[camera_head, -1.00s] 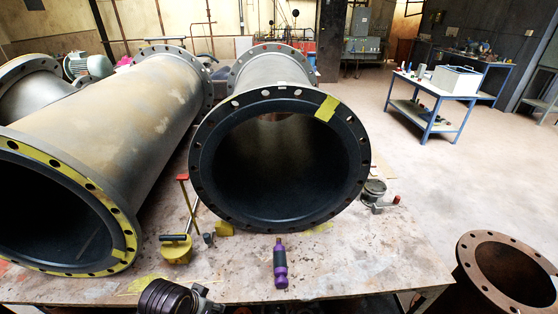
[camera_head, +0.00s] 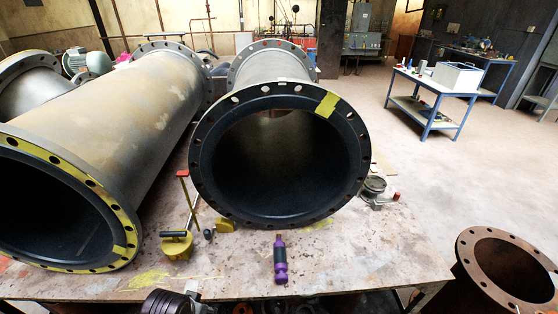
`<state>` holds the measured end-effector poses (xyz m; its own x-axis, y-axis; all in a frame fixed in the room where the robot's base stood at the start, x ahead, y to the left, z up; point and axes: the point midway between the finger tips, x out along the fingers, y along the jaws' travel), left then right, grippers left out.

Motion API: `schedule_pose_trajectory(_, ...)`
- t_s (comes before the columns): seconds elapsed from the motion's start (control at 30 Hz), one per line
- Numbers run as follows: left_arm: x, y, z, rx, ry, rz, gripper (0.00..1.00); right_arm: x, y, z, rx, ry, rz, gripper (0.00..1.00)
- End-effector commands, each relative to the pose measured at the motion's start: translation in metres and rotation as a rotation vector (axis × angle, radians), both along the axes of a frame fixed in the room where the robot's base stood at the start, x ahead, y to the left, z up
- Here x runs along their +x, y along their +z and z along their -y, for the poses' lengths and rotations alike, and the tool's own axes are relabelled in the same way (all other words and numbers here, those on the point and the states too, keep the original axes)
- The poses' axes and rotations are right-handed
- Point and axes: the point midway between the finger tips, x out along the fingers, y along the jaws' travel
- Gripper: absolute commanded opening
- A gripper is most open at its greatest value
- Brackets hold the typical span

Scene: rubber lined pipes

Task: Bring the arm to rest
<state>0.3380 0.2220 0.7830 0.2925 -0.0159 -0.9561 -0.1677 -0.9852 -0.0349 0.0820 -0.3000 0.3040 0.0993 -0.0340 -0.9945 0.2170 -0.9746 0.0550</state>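Neither of my grippers shows in the head view. A dark ringed part, apparently of my own arm, shows at the bottom edge left of centre, below the front edge of the table (camera_head: 380,275). The rest of it is cut off by the frame. A purple and black tool (camera_head: 280,260) stands or lies near the table's front edge, with nothing touching it.
A large flanged pipe with a dark lining (camera_head: 195,165) lies mid-table; a yellow-rimmed pipe (camera_head: 125,215) lies left. A rusty flange (camera_head: 480,275) stands lower right.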

Motion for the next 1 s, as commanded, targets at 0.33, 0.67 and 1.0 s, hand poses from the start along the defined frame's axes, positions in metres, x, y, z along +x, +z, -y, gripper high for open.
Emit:
schedule_pose_trajectory(0.33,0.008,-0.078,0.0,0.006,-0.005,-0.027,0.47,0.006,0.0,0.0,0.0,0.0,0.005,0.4)
schedule_pose_trajectory(0.67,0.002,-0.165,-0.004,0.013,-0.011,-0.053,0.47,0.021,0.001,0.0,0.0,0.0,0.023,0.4)
schedule_pose_trajectory(1.0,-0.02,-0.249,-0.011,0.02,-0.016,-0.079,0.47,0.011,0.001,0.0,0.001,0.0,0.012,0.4)
